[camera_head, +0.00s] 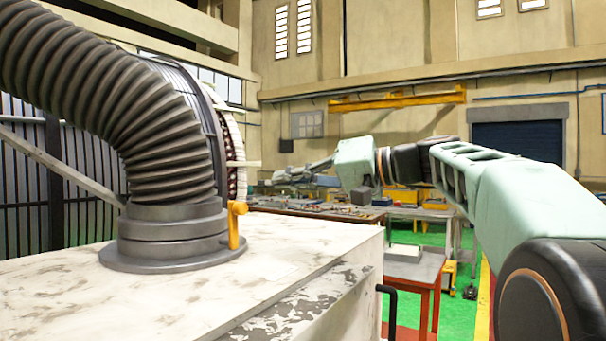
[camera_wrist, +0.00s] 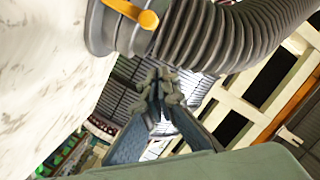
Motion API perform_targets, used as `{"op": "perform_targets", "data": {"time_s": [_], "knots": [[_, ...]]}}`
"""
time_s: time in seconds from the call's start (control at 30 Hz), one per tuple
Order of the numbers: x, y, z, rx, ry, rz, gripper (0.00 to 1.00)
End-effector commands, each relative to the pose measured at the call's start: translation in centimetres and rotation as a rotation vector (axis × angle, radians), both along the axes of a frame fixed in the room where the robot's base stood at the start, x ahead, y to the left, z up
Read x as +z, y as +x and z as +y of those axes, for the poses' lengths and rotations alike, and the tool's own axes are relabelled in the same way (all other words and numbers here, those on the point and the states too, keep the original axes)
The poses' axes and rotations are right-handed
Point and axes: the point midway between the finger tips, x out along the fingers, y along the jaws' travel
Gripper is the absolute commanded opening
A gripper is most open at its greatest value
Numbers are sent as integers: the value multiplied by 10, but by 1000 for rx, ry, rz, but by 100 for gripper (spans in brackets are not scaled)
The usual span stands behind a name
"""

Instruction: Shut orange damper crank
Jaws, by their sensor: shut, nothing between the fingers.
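The orange damper crank (camera_head: 235,228) is mounted on the grey collar at the base of a ribbed hose (camera_head: 130,110). Its bar hangs down along the collar's right side, with a round boss at the top. In the wrist view the crank (camera_wrist: 133,13) shows at the top edge, partly cut off, beside the grey collar. My gripper (camera_head: 275,178) is to the right of the crank in the head view and looks apart from it. In the wrist view my gripper (camera_wrist: 165,88) has its fingers together, with nothing between them; the crank is above and left of the fingertips.
The hose collar stands on a worn white cabinet top (camera_head: 275,250). A black handle (camera_head: 387,305) is on the cabinet's right side. A large stator ring (camera_head: 233,150) is behind the hose. Cluttered workbenches (camera_head: 320,210) and a red-legged table (camera_head: 415,268) stand beyond.

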Motion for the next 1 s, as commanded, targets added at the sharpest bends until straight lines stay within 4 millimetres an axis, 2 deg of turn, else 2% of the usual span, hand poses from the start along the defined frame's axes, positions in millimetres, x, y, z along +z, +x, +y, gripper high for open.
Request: {"op": "perform_targets", "data": {"time_s": [0.17,0.3,0.5,1.0], "knots": [[-3,19,36,5,0,2,0],[-17,9,41,-1,0,1,0],[-29,1,49,-1,0,0,0],[-33,-2,51,-1,0,0,0]]}}
